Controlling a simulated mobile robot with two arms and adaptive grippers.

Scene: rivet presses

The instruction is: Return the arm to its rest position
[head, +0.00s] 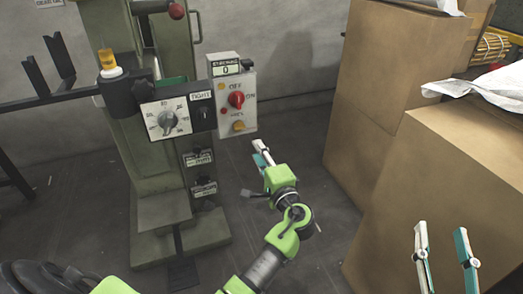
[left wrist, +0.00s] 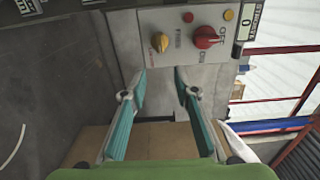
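My left arm comes in from the bottom of the head view, and its green-ringed wrist reaches up toward the control box. My left gripper (head: 259,148) is just below and right of that box. In the left wrist view the left gripper (left wrist: 161,72) is open, with nothing between its teal-lined fingers. The grey control box (head: 234,94) has a red knob (head: 236,99), which also shows in the left wrist view (left wrist: 206,38) beyond the fingertips. My right gripper (head: 440,230) is at the bottom right of the head view, open and empty.
The green rivet press (head: 152,153) stands left of my left gripper, with a white dial panel (head: 166,118). Large cardboard boxes (head: 440,180) stand on the right, with white sheeting (head: 483,88) on one. Bare dark floor lies between press and boxes.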

